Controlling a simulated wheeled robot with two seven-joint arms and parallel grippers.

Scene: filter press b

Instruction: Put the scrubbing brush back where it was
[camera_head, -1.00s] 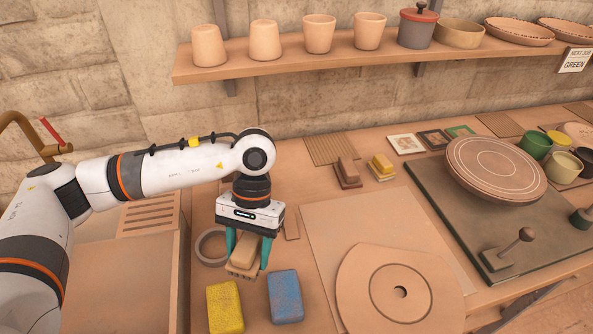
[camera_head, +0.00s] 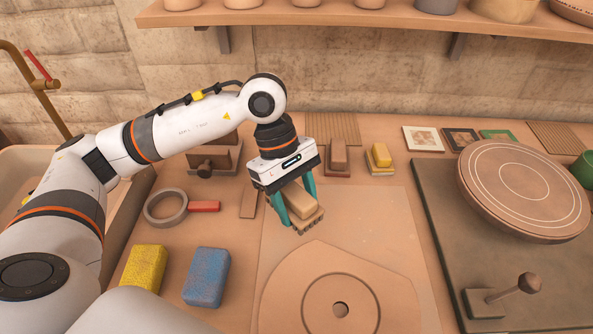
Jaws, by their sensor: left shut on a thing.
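The scrubbing brush (camera_head: 303,205) is a pale wooden block with bristles underneath. My left gripper (camera_head: 296,203) is shut on it, with a teal finger on either side. The brush is over the left back part of the pale square board (camera_head: 380,225); whether its bristles touch the board I cannot tell. My right gripper is out of view.
A grey ring (camera_head: 166,208), a red block (camera_head: 204,206) and a flat wooden strip (camera_head: 249,203) lie left of the brush. Yellow (camera_head: 145,268) and blue (camera_head: 207,277) sponges lie in front. Brown (camera_head: 339,158) and yellow (camera_head: 380,158) blocks stand behind. A round disc (camera_head: 525,190) is at right.

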